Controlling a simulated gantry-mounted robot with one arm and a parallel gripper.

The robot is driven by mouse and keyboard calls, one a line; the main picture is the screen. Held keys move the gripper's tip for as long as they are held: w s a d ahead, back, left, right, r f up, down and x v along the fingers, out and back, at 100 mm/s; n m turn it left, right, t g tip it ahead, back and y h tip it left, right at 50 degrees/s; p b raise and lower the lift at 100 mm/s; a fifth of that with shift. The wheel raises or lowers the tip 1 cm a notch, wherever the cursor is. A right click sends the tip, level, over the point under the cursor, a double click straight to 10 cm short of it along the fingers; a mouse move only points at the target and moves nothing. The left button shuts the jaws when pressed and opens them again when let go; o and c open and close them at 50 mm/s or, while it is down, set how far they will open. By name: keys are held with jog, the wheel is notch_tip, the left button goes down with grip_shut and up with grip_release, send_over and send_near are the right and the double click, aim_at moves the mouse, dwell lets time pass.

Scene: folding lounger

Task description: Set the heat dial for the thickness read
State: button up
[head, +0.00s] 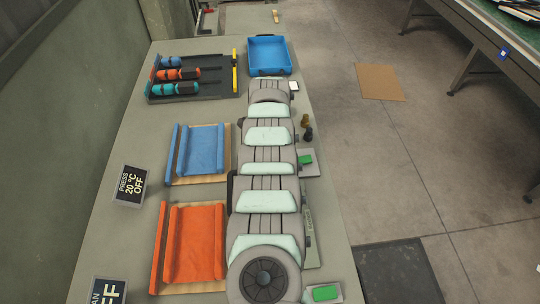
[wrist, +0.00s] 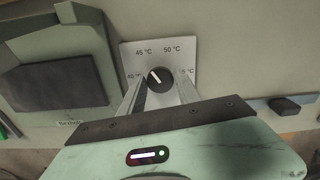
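The heat dial (wrist: 160,80) is a round black knob on a light plate (wrist: 186,62) in the wrist view. The plate is marked 45 °C and 50 °C above, with partly hidden labels at the left and right. Its white pointer line slants up and left, roughly toward 45 °C. My gripper (wrist: 161,88) is open, one finger on each side of the knob, with narrow gaps visible. In the head view a dark display (head: 130,186) reads PRESS 20 °C OFF. I see no readable thickness value. My gripper cannot be made out in the head view.
A second display (head: 108,292) is cut off at the bottom edge.

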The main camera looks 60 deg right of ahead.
jog(key=o, duration=0.4)
jog(key=shift+c, duration=0.2)
jog(key=shift+r, duration=0.1)
notch_tip(320, 180, up, 11)
jog(key=shift+f+p, duration=0.2)
jog(key=shift+p, duration=0.15)
